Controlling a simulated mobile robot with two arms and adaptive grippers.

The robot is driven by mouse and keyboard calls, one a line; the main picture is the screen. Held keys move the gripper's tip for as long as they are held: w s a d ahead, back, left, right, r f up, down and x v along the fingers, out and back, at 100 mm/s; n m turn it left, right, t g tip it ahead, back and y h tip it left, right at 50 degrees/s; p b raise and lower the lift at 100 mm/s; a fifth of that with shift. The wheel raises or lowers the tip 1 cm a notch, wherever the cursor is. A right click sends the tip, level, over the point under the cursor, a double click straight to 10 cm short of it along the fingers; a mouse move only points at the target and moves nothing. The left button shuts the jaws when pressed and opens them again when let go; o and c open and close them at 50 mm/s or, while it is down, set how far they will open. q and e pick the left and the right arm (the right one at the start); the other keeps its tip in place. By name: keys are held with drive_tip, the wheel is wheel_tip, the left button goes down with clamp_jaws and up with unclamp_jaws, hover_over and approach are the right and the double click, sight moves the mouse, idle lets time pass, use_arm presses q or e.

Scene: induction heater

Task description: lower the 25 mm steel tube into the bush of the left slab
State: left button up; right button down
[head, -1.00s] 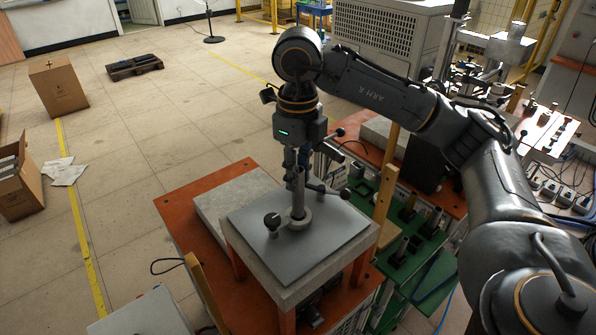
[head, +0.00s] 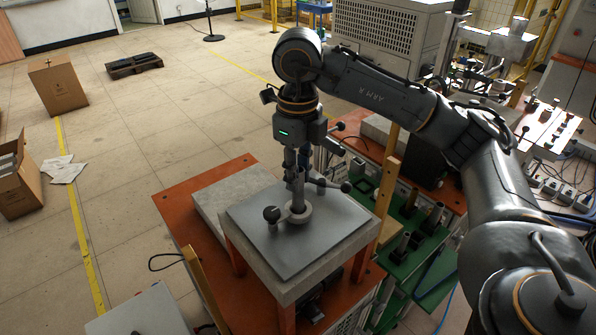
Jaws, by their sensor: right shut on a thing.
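My right gripper (head: 297,172) points straight down above the left slab and is shut on the grey steel tube (head: 298,197). The tube stands upright. Its lower end meets the ring-shaped bush (head: 305,216) on the slab's grey top plate (head: 335,222). The ring hides that end, so I cannot tell how deep it sits. My left gripper is out of view.
The slab stands on orange legs over an orange table (head: 185,208), with a paler block (head: 212,205) behind it. A green rack (head: 402,270) with several upright dark tubes stands at the right. Open floor lies to the left.

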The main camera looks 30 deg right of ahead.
drive_tip(key=shift+f+b, duration=1.8)
drive_tip(key=shift+f, duration=0.4)
drive_tip(key=c, duration=1.1)
unclamp_jaws()
wheel_tip(320, 180, up, 12)
drive_tip(key=shift+r, duration=0.1)
